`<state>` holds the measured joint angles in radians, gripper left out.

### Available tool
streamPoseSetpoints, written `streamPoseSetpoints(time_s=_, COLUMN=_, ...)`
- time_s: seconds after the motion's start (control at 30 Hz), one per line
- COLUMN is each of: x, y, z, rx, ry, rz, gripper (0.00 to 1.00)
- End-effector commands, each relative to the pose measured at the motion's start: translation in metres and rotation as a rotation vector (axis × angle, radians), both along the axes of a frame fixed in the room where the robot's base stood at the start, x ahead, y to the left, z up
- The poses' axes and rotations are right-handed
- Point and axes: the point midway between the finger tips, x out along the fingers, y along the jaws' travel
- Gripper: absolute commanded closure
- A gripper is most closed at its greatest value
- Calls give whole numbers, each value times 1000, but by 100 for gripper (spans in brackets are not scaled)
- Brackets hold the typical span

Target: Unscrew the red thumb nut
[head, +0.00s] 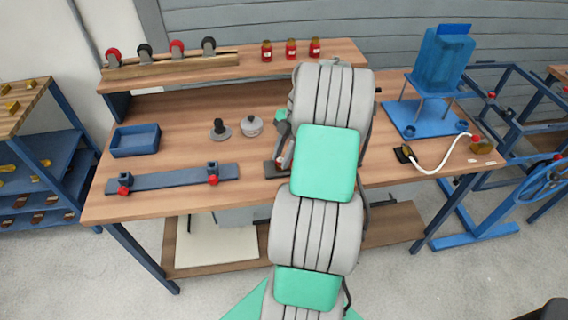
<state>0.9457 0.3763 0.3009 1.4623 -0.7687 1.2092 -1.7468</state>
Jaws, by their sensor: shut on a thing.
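My gripper (281,155) shows only in part at the left edge of my arm, low over the front of the workbench. It is shut on a small red part, which looks like the red thumb nut (278,161), above a dark block (271,170) on the bench. My arm hides most of the gripper, the nut and the right part of the block. How far the nut is turned cannot be seen. Two other red knobs sit on a blue-grey bar at the front left, one at its left end (124,190) and one near its right end (213,180).
A blue tray (136,141) stands at the bench's left. A dark knobbed piece (220,129) and a grey lidded pot (251,126) stand left of my arm. Red jars (291,48) line the back shelf. A blue stand (414,117) with a white hose (440,165) is at the right.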

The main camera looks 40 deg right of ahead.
Motion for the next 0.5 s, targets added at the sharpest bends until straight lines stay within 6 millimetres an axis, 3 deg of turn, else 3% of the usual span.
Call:
streamPoseSetpoints(time_s=0.03, x=2, y=2, z=-9, rx=4, ry=2, rz=104, gripper=100)
streamPoseSetpoints(time_s=0.3, x=4, y=2, z=-5, rx=5, ry=3, rz=630, gripper=100)
streamPoseSetpoints(time_s=0.5, x=3, y=1, z=-1, rx=7, ry=3, rz=659, gripper=100)
